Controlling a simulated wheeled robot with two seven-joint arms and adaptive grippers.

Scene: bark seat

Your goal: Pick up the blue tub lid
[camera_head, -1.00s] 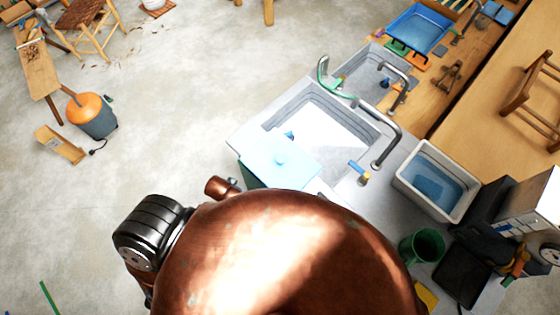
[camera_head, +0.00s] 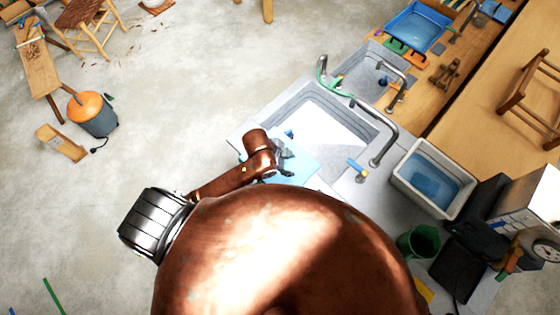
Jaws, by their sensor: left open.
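The blue tub lid (camera_head: 302,168) is a light blue sheet near the front left corner of the sink counter, partly over the sink's edge. My left gripper (camera_head: 286,172) is over the lid and open. My left arm hides the lid's left part, and the knob seen on it earlier is hidden behind the gripper. I cannot tell whether the fingers touch the lid. My right gripper does not show.
A sink (camera_head: 325,118) with curved taps (camera_head: 392,140) lies behind the lid. A white tub (camera_head: 433,178) with blue inside and a green mug (camera_head: 420,243) stand to the right. Open floor (camera_head: 190,100) lies to the left.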

